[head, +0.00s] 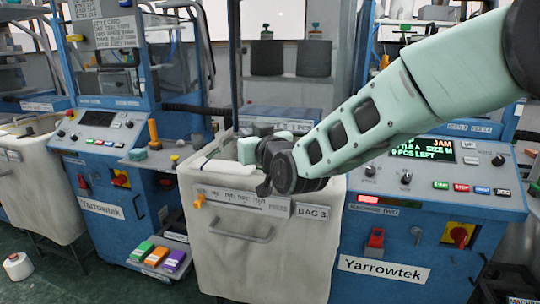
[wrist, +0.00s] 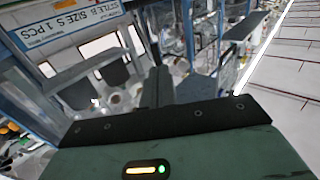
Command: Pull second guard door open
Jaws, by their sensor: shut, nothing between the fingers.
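The right machine, labelled MACHINE TWO (head: 376,210), has a blue-framed upper enclosure (head: 364,50). My arm crosses in front of it, so its guard door, the handle and whether it stands open cannot be made out. Its screen (head: 425,149) reads JAM and 9 PCS LEFT. My gripper (head: 254,148) is over the back part of the bin marked BAG 3, left of this machine, with its fingertips hidden in the head view. In the wrist view the dark fingers (wrist: 166,86) are together and hold nothing. No door handle is seen between or touching them.
The BAG 3 bin (head: 245,255) stands between the two machines. Coloured boxes (head: 157,256) sit on a low shelf. A yarn cone (head: 18,266) stands on the green floor at left.

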